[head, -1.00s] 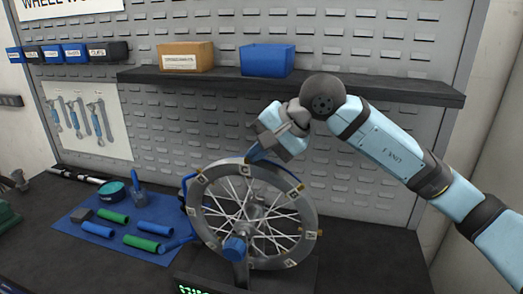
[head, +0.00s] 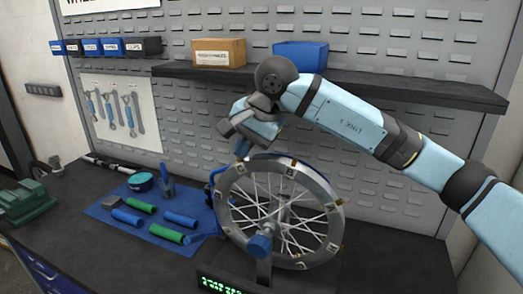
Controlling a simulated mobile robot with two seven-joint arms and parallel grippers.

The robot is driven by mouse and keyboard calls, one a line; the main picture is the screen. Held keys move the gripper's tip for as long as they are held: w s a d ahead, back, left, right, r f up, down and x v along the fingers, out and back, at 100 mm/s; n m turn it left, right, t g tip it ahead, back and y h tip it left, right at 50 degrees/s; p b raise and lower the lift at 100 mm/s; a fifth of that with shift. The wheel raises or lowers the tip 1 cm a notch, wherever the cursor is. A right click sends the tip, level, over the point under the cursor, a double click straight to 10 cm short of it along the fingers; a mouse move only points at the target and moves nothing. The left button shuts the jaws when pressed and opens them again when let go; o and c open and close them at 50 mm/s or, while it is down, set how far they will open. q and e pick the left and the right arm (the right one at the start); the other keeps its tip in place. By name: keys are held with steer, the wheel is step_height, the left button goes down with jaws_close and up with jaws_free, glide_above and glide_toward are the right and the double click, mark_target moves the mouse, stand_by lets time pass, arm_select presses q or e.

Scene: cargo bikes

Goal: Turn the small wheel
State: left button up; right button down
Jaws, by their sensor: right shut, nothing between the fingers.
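The small wheel (head: 333,218) is a grey spoked wheel standing upright in a dark stand on the bench, with pale and yellowish marks around its rim and a blue knob (head: 260,245) at its hub. My right gripper (head: 243,149) is shut and empty, pointing down at the upper left of the wheel. My left gripper is out of view.
A green digital display (head: 218,285) sits in front of the stand. A blue mat (head: 100,213) with tools and grips lies to the left, near a green vise (head: 25,203). A shelf (head: 400,92) with an orange box (head: 220,52) and a blue bin (head: 300,56) hangs behind.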

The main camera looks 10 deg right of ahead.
steer(key=shift+w+a+f+b, duration=0.45)
steer(key=shift+w+a+f, duration=0.05)
steer(key=shift+a, duration=0.2)
steer(key=shift+w+a+f+b, duration=0.45)
steer(key=shift+w+a, duration=0.05)
steer(key=shift+a, duration=0.15)
steer(key=shift+r, duration=0.1)
